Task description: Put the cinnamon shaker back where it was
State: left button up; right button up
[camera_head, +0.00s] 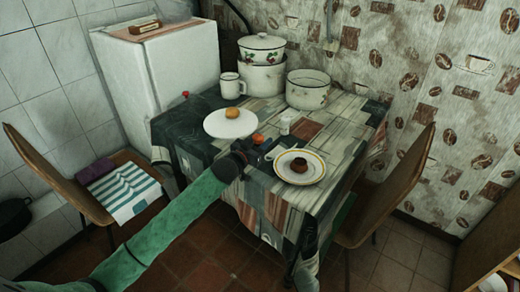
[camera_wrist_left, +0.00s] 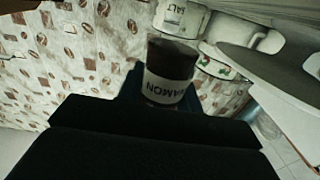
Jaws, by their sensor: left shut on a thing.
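My left gripper (camera_head: 262,157) is over the near part of the table, between two plates. It is shut on the cinnamon shaker (camera_wrist_left: 168,86), a clear jar of dark brown contents with a white label partly reading "…NAMON", seen upside down in the left wrist view. My right gripper is not in view.
A white plate with a bun (camera_head: 232,113) is left of the gripper; a yellow-rimmed plate (camera_head: 300,178) with a brown cake is right. Enamel pots (camera_head: 262,78) (camera_head: 308,90) and a mug (camera_head: 231,87) stand at the back.

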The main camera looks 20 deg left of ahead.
pick_arm(q)
jog(key=shift+w+a+f, duration=0.1)
jog(key=shift+a, duration=0.05)
jog(key=shift+f+p, duration=0.3)
jog(key=shift+f, duration=1.7)
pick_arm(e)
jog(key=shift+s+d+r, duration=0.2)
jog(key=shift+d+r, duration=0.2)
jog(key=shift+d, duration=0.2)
pick_arm(q)
jog(key=shift+f, duration=0.1)
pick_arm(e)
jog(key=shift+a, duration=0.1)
pick_arm(q)
jog(key=o, duration=1.1)
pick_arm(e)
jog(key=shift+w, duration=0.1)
